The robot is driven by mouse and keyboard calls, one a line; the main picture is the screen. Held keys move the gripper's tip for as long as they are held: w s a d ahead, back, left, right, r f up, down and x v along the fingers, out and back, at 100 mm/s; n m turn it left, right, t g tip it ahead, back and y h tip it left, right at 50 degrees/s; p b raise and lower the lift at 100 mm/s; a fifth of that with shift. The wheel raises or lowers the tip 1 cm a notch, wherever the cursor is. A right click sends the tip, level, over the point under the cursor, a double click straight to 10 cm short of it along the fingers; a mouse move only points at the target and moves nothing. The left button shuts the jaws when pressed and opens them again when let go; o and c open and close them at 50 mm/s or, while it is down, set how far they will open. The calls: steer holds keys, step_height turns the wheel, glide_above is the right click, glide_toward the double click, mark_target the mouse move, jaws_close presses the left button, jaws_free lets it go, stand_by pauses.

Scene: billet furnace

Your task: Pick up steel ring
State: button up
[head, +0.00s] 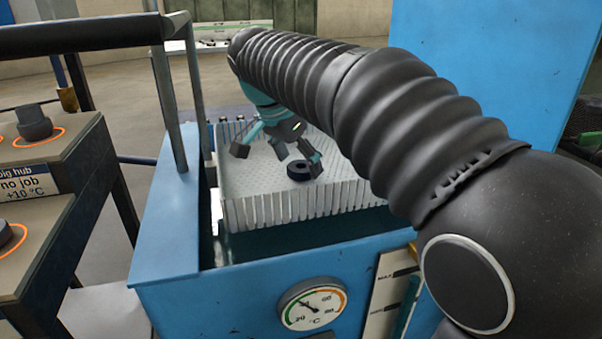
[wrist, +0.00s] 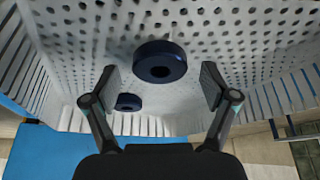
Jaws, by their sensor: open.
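A dark blue steel ring (head: 292,170) lies flat in the white perforated basket, close to the right finger of my gripper (head: 278,157). In the wrist view, a dark ring (wrist: 148,56) shows between and beyond the open fingers of my gripper (wrist: 160,80). A second, smaller-looking dark ring (wrist: 119,101) shows near the left finger. Neither ring is between closed jaws. Only one ring shows clearly in the head view, and I cannot tell which of the two it is.
The white basket (head: 262,212) has slatted walls and sits in a blue tank (head: 225,290) with a dial gauge (head: 312,304) on its front. A dark rail (head: 80,38) rises at the left. A console (head: 45,190) stands far left, and a blue panel (head: 490,60) stands behind on the right.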

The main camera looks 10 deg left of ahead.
steer(key=shift+w+d+f, duration=0.15)
steer(key=shift+f, duration=0.25)
steer(key=c, duration=1.6)
steer(key=shift+r, duration=0.1)
steer(key=shift+r, duration=0.4)
step_height(320, 180, up, 4)
steer(key=shift+w+d+f+p, duration=0.1)
steer(key=shift+w+d+p, duration=0.05)
steer(key=shift+p, duration=0.3)
steer(key=w+d+r, duration=0.1)
steer(key=d+r, duration=0.1)
steer(key=d, duration=0.1)
steer(key=w+d+r, duration=0.1)
steer(key=d+r, duration=0.1)
steer(key=d, duration=0.2)
steer(key=w+d+r+p, duration=0.1)
steer(key=d+r, duration=0.1)
steer(key=d, duration=0.1)
steer(key=shift+w+d+r, duration=0.15)
steer(key=shift+w+d, duration=0.15)
steer(key=shift+w, duration=0.05)
